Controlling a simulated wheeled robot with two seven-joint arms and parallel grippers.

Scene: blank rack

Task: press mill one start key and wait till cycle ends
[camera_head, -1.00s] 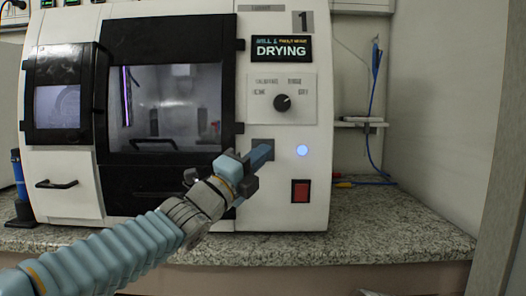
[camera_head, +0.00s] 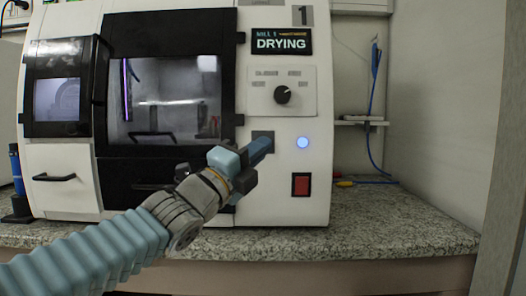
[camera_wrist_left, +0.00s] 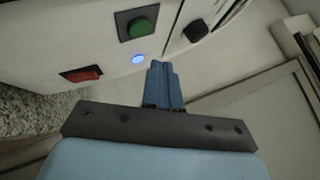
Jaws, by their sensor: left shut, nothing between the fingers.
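The white mill (camera_head: 262,205) marked 1 stands on the counter. Its display (camera_head: 279,42) reads "MILL 1" and "DRYING". The green start key (camera_wrist_left: 139,27) sits on a dark square plate and shows in the left wrist view. In the head view my fingers cover the key; only part of its dark plate (camera_head: 263,134) shows. A round lamp (camera_head: 303,142) right of it glows blue-white. My left gripper (camera_head: 264,146) is shut and empty, its tips in front of the plate. In the left wrist view the shut fingertips (camera_wrist_left: 160,66) appear apart from the key.
A red switch (camera_head: 300,185) is below the lamp, and a black dial (camera_head: 282,95) is above the key plate. The mill's dark window door (camera_head: 165,100) is closed. A granite counter (camera_head: 390,220) runs in front, with blue cables at right.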

